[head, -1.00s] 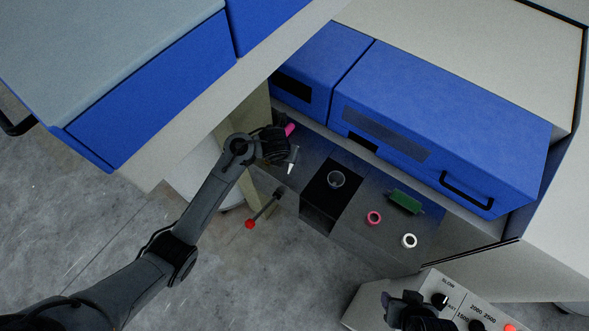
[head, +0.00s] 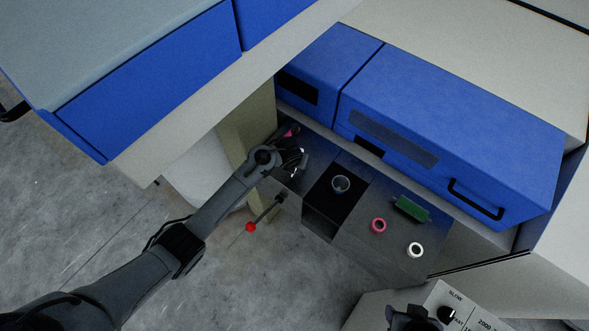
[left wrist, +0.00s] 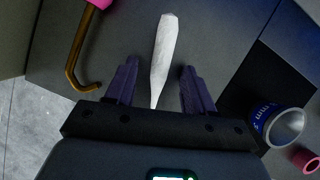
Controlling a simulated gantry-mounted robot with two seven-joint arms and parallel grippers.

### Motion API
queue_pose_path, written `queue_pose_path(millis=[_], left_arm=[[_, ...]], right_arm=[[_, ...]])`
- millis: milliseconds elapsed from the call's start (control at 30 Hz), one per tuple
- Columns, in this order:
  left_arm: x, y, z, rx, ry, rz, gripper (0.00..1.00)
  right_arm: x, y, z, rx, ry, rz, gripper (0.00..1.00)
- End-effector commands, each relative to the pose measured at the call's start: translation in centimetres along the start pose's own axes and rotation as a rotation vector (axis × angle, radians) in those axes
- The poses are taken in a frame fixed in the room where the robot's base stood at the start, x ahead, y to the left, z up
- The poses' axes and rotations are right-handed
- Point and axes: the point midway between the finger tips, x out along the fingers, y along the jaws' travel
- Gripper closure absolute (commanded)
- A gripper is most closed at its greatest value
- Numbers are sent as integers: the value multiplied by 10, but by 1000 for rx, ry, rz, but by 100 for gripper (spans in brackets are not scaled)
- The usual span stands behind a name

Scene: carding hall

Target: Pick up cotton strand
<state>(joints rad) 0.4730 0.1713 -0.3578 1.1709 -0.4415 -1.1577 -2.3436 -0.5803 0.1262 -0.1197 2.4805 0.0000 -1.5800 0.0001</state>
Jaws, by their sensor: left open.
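The cotton strand (left wrist: 164,50) is a white, tapered piece on the dark grey worktop in the left wrist view. It is wide at the far end and narrows to a point near the palm. My left gripper (left wrist: 158,82) is open, with its two purple-dark fingers on either side of the strand's narrow end and apart from it. In the head view my left gripper (head: 296,160) is over the left end of the worktop and mostly hides the strand. A dark part of my right arm's end (head: 410,318) shows at the bottom edge; its jaws cannot be made out.
A pink-handled brass hook (left wrist: 80,60) lies left of the strand. A red-knobbed lever (head: 250,227) juts out front. Blue machine housing (head: 450,130) is behind.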

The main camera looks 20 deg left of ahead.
Motion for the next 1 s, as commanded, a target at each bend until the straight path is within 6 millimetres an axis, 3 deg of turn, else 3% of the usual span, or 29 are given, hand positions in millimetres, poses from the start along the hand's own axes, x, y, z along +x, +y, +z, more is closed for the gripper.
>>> queue_pose_path(millis=[267,600,1000], left_arm=[[2,0,0,0,-1,0,48],[2,0,0,0,0,0,100],[-1,1,0,0,-1,0,100]], right_arm=[[0,-2,0,7,0,-6,49],[0,-2,0,9,0,-8,49],[0,-1,0,3,-1,-3,49]])
